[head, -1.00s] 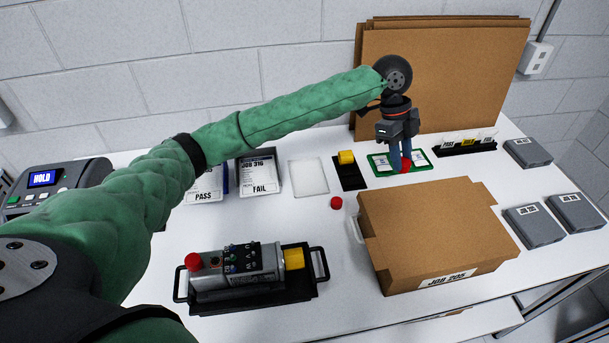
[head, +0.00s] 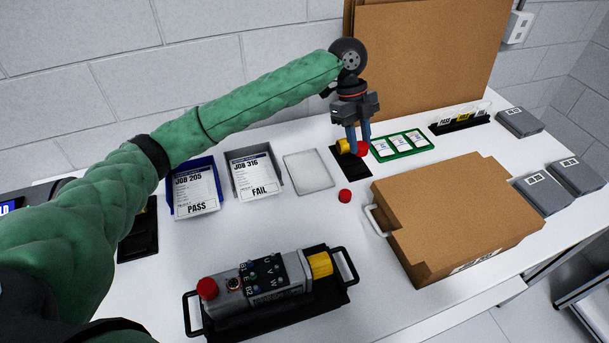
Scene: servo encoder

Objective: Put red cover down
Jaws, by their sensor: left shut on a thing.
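My left gripper (head: 358,147) points down at the back of the table, with its fingers shut on a red cover (head: 362,149). The cover is partly hidden by the fingers. It is over or at the right part of a small black pad (head: 350,167), close beside a yellow cover (head: 343,146); I cannot tell whether it touches the pad. A second red cap (head: 345,196) lies on the white table in front of the pad. My right gripper is not in view.
A green tray (head: 402,154) with white cards is right of the pad. A servo unit with red and yellow ends (head: 262,277) sits on a black carrier in front. A cardboard box (head: 455,210) stands right. A pale square (head: 308,170) and PASS and FAIL bins are left.

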